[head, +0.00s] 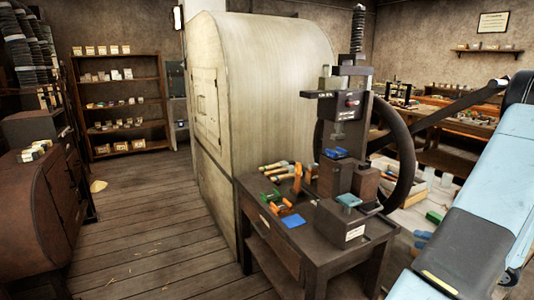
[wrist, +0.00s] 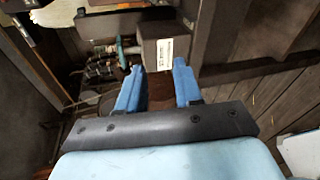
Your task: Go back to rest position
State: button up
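In the wrist view, my gripper (wrist: 159,68) has its two blue fingers spread apart, with nothing held between them. A dark block with a white label (wrist: 165,50) shows just beyond the fingertips, apart from them as far as I can tell. In the head view, the handwheel press (head: 345,120) stands on a small dark table (head: 300,245), with its large dark wheel (head: 402,150) behind it. A green-topped block (head: 348,200) is at the front of the press. My light-blue arm crosses the right side; I cannot clearly make out the gripper there.
Wooden-handled tools (head: 275,168), orange pieces (head: 279,206) and a blue piece (head: 293,221) lie on the table's left part. A large pale cabinet (head: 265,70) stands behind. Open plank floor (head: 150,235) lies left. A shelf unit (head: 118,100) stands at the back left.

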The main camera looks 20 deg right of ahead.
jog(key=w+a+r+n+g+y, duration=0.1)
jog(key=w+a+r+n+g, duration=0.15)
jog(key=a+r+n, duration=0.45)
jog(key=w+a+r+n+g+y, duration=0.1)
jog(key=a+r+n+g, duration=0.25)
jog(key=a+n, duration=0.55)
jog(key=w+a+r+n+g+y, duration=0.1)
jog(key=w+a+r+n+g, duration=0.1)
jog(key=a+r+n+g, duration=0.45)
jog(key=s+a+r+n+t+h, duration=0.2)
jog(key=s+a+r+n+h, duration=0.2)
jog(key=a+n, duration=0.5)
jog(key=s+a+r+n+t+h, duration=0.2)
jog(key=s+a+r+n+h, duration=0.2)
jog(key=n, duration=1.3)
jog(key=shift+s+a+r, duration=1.6)
jog(key=shift+s+a, duration=1.05)
jog(key=shift+a, duration=0.3)
